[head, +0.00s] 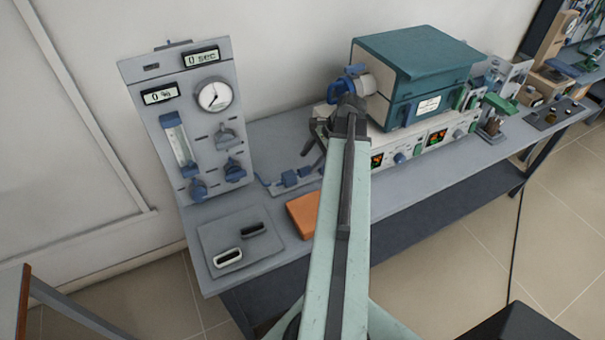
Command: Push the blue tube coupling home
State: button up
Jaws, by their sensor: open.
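A blue coupling (341,88) is at the pale round tube end (366,82) on the left side of the teal-topped furnace (415,58). Whether it is fully seated or has a gap cannot be told from here. My arm reaches up the middle of the head view. My dark gripper (350,102) is at the coupling, overlapping its lower part in the picture. The jaws are open, and their tips are small and partly hidden. I cannot tell whether they touch the coupling.
A grey gas panel (222,134) with a dial and displays stands left on the bench. Blue fittings (290,178) lie between it and my arm. An orange block (304,213) and a grey plate (272,239) are at the front. More equipment (500,78) crowds the right.

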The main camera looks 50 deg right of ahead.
aim_at(304, 168)
jog(key=b+x, duration=0.4)
jog(key=x, duration=0.1)
jog(key=shift+f, duration=0.5)
jog(key=shift+r, duration=0.15)
grip_shut()
jog(key=shift+w+r, duration=0.1)
jog(key=shift+w, duration=0.05)
dwell(0.6)
